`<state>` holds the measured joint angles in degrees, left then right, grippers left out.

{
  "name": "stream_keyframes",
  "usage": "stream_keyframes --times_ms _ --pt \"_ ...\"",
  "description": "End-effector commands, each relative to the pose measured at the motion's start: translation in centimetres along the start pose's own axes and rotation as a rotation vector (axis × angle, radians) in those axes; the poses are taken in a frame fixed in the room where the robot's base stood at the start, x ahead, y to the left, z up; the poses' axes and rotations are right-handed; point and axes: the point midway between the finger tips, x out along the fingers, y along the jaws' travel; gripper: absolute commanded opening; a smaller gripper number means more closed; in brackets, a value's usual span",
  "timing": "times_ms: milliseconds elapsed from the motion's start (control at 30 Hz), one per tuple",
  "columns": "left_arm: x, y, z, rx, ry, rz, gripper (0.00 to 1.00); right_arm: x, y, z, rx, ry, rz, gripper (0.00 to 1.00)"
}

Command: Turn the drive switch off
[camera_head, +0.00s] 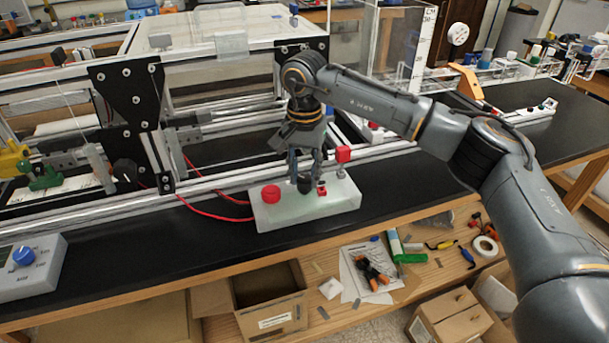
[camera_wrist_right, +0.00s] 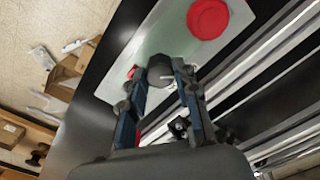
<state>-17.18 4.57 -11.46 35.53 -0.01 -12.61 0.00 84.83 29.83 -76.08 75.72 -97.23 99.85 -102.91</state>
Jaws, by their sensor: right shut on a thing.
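A pale control box (camera_head: 320,210) lies on the black bench top in front of the extrusion frame. It bears a red round button (camera_head: 270,194) on its left, a dark knob (camera_head: 304,184) in the middle and a small red part (camera_head: 322,188) beside it. My right gripper (camera_head: 305,178) points down over the box, its fingers around the dark knob and shut on it. In the right wrist view the knob (camera_wrist_right: 160,70) sits between the two fingertips (camera_wrist_right: 158,82), with the red button (camera_wrist_right: 208,18) beyond. Which part is the drive switch I cannot tell for sure. My left gripper is not in view.
A red block on a post (camera_head: 343,154) stands just right of my right gripper. The extrusion frame (camera_head: 240,175) runs close behind the box, with red cables (camera_head: 205,212) to its left. A box with a blue knob (camera_head: 24,256) is at far left.

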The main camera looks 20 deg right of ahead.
Motion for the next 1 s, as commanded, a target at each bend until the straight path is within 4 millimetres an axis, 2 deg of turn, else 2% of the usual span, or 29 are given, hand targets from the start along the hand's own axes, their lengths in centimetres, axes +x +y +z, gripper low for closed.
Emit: stream_keyframes --times_ms 667,700,800,1000 --pt "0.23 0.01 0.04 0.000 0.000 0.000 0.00 -0.09 -0.01 -0.04 -0.067 0.001 -0.001 0.00" --pt "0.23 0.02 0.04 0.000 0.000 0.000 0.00 -0.09 -0.01 -0.04 -0.067 0.001 -0.001 0.33" --pt "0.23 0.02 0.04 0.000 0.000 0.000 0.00 -0.08 -0.01 -0.04 -0.067 0.001 -0.001 0.53" --pt "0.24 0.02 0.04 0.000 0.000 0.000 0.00 -0.05 -0.01 -0.02 -0.066 0.001 -0.001 0.54"
